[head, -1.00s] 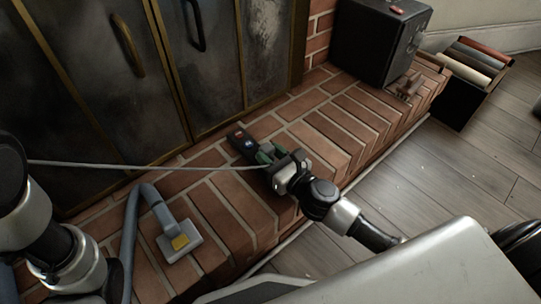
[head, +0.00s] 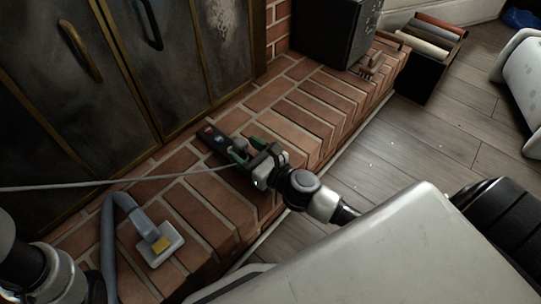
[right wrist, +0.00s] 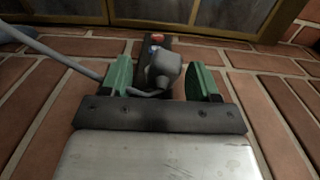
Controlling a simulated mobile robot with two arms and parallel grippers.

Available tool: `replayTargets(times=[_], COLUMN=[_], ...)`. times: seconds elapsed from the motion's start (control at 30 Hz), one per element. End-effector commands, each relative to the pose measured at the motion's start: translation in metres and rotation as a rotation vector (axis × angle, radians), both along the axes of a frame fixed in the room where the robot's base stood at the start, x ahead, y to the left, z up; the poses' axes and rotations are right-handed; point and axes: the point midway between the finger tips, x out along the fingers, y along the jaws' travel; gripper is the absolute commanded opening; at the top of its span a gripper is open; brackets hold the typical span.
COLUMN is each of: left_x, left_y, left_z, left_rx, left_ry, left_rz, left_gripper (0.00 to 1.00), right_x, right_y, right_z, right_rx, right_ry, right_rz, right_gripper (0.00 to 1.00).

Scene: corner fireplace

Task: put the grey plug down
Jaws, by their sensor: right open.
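The grey plug (right wrist: 163,70) sits at the near end of a black power strip (right wrist: 157,42) in the right wrist view. Its grey cord (right wrist: 75,65) runs off to the left. My right gripper (right wrist: 164,82) is open, with one green finger on each side of the plug and a gap beside it. In the head view the same gripper (head: 246,152) is low over the brick hearth, at the near end of the power strip (head: 213,138). Whether the plug is seated in a socket I cannot tell. My left arm shows at the lower left, but its gripper is out of view.
The brick hearth (head: 297,108) has free room to the right. A grey hose with a flat nozzle (head: 160,246) lies left of my right gripper. Fireplace doors (head: 90,90) stand behind. A dark box (head: 335,35) and a brush (head: 369,66) are farther right.

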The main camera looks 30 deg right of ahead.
Motion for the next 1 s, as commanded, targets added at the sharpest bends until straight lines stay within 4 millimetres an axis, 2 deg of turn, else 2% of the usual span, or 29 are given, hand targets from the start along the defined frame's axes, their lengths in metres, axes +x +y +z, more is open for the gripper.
replayTargets(times=[0.2, 0.5, 0.7, 1.0], left_x=[0.0, 0.0, 0.0, 0.0], left_y=[0.0, 0.0, 0.0, 0.0], left_z=[0.009, 0.011, 0.011, 0.011], left_rx=[0.0, 0.0, 0.0, 0.0], left_ry=[0.001, 0.001, 0.001, 0.001], left_rz=[0.0, 0.001, 0.001, 0.001], left_gripper=[0.43, 0.43, 0.43, 0.43], right_x=[-0.038, -0.082, -0.096, -0.097], right_y=[-0.014, -0.03, -0.035, -0.036], right_z=[0.0, 0.0, 0.0, 0.001], right_rx=[0.002, 0.002, 0.0, -0.002], right_ry=[0.005, 0.002, 0.0, -0.002], right_rz=[-0.002, -0.003, -0.001, -0.001], right_gripper=[0.61, 0.61, 0.61, 0.61])
